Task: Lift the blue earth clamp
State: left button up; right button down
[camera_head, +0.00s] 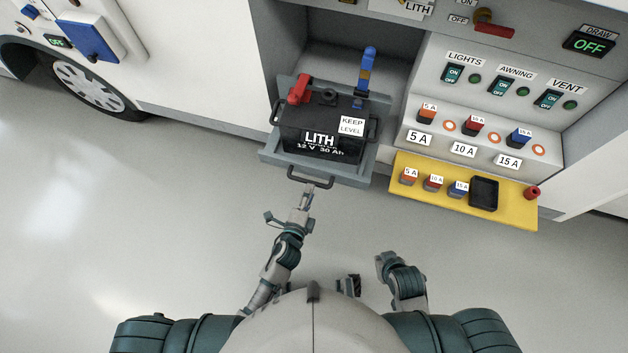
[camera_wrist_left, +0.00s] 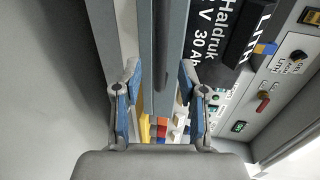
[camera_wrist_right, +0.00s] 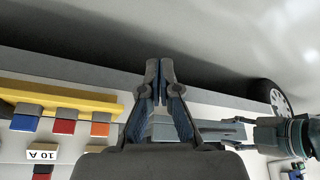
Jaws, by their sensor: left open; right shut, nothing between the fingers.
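The blue earth clamp (camera_head: 368,62) stands upright at the back right corner of the black lithium battery (camera_head: 300,125), with a yellowish part low on it. A small blue piece (camera_wrist_left: 264,48) beside the battery in the left wrist view looks like it. The battery sits on a grey pull-out tray (camera_head: 350,176). My left gripper (camera_head: 308,190) is open at the tray's front handle (camera_head: 325,183), well short of the clamp. In the left wrist view its fingers (camera_wrist_left: 159,78) are spread either side of the tray front. My right gripper (camera_wrist_right: 158,72) is shut and empty, low near my body.
A red clamp (camera_head: 299,89) is on the battery's left corner. Right of the tray is a fuse panel (camera_head: 440,122) above a yellow shelf (camera_head: 462,206) with several fuses and a black tray (camera_head: 484,194). The compartment wall rises left of the battery. The floor in front is clear.

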aim_at(311, 181)
pick_arm(q)
jog(key=w, duration=0.2)
jog(key=w+f, duration=0.1)
jog(key=w, duration=0.2)
jog(key=shift+d+f+b, duration=0.15)
jog(key=shift+b, duration=0.2)
jog(key=shift+d, duration=0.5)
jog(key=c, duration=0.8)
jog(key=shift+a, duration=0.3)
grip_shut()
jog(key=shift+s, duration=0.1)
pick_arm(e)
jog(key=w, duration=0.1)
jog(key=w+a+t, duration=0.1)
jog(key=w, duration=0.1)
jog(key=shift+a+r+t, duration=0.3)
jog(key=shift+a+r, duration=0.05)
